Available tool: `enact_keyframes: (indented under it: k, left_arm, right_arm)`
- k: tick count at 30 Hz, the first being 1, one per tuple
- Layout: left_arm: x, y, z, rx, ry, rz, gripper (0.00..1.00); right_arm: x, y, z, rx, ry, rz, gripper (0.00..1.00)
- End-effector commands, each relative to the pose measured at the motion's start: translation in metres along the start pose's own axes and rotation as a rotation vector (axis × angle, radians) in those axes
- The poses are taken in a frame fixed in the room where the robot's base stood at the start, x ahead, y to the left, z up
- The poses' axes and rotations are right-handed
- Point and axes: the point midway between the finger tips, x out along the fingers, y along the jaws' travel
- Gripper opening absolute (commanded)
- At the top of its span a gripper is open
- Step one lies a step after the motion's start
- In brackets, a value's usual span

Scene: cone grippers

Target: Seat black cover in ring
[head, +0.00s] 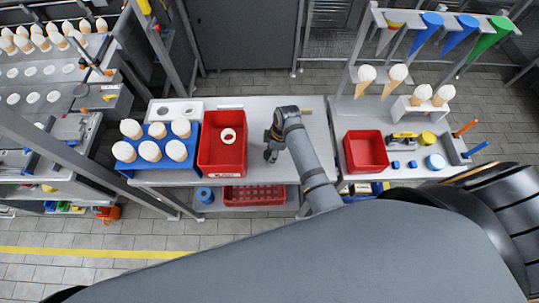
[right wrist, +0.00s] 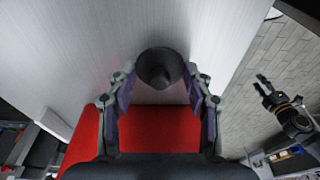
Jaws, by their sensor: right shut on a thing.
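A black round cover (right wrist: 160,68) with a knob sits between the fingers of my right gripper (right wrist: 160,93), which is shut on it. In the head view my right gripper (head: 271,153) is over the white table, just right of the red bin; the cover is hard to make out there. A white ring (head: 229,142) shows in the red bin (head: 210,160), left of the gripper and apart from it. The ring is not visible in the right wrist view. My left gripper (right wrist: 263,85) shows small at the right of the wrist view, its fingers apart.
A blue rack (head: 128,168) with several white-topped cones stands left of the bin. A white plate with holes (head: 170,108) lies behind it. A second table at right carries another red bin (head: 365,150) and a cone stand (head: 415,110). White table surface is free around the gripper.

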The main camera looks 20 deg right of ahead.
Motion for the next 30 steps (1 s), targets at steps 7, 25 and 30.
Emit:
enact_keyframes:
  k: [7, 25, 30]
  left_arm:
    - [0.0, 0.0, 0.0, 0.0, 0.0, 0.0, 0.4]
    - [-0.018, -0.001, -0.002, 0.0, 0.0, 0.0, 0.4]
    - [-0.018, -0.001, -0.002, 0.0, 0.0, 0.0, 0.4]
  right_arm:
    - [0.0, 0.0, 0.0, 0.0, 0.0, 0.0, 0.39]
    - [-0.041, 0.001, -0.009, 0.0, 0.001, 0.002, 0.39]
    - [-0.057, 0.0, -0.012, 0.0, 0.002, 0.001, 0.39]
